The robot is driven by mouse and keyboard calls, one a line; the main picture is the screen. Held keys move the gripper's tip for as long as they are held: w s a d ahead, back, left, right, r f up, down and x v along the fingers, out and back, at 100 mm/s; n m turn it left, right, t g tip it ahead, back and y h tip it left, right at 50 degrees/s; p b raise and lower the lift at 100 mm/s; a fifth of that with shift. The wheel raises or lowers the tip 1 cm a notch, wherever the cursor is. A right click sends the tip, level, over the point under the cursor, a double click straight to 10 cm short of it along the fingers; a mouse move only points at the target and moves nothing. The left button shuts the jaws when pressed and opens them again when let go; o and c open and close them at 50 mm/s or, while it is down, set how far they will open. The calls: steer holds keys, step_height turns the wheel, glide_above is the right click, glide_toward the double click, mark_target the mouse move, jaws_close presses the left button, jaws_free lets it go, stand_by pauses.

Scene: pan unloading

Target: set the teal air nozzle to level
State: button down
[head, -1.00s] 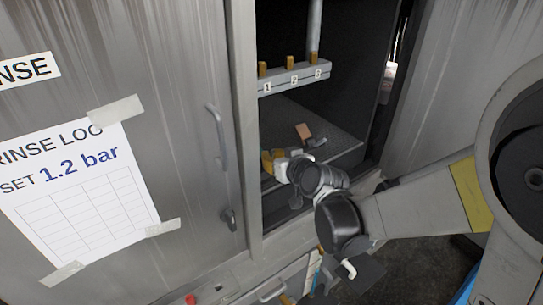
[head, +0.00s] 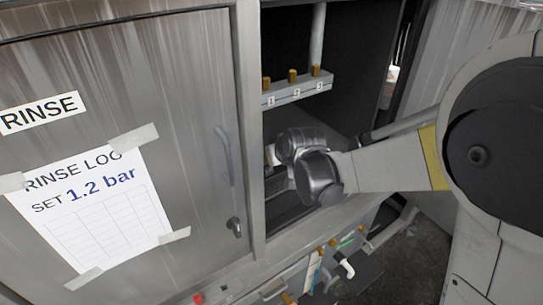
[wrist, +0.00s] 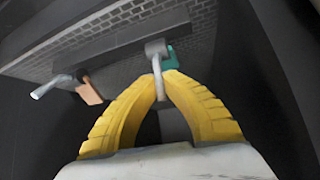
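The teal air nozzle (wrist: 171,60) shows in the wrist view below a grey bar, with a bent pale metal tube beside its teal part. My gripper (wrist: 163,80) has its two yellow fingers drawn together around this tube, just under the teal part. The tube's lower end shows between the fingers. Whether the nozzle is level is hard to tell. In the head view my wrist and arm hide the gripper and the nozzle inside the open cabinet.
An orange nozzle (wrist: 88,92) with a metal tube (wrist: 46,86) hangs to the left in the wrist view. A numbered rail (head: 297,88) with brass fittings crosses the cabinet above my arm. A closed door (head: 120,120) stands on the left.

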steer(key=c, duration=1.5)
jaws_free()
steer(key=shift+w, duration=0.1)
steer(key=v, duration=1.2)
steer(key=shift+a, duration=0.1)
steer(key=s+d+f+m+h, duration=0.1)
steer(key=s+d+m, duration=0.1)
steer(key=s+d, duration=0.6)
steer(key=s+d+f+m+g+h, duration=0.1)
steer(key=s+d+m+h, duration=0.1)
steer(key=s+d, duration=0.6)
steer(key=s, duration=0.5)
steer(key=shift+s+f+m+h, duration=0.15)
steer(key=shift+f+m+h, duration=0.05)
steer(key=shift+m+h, duration=0.1)
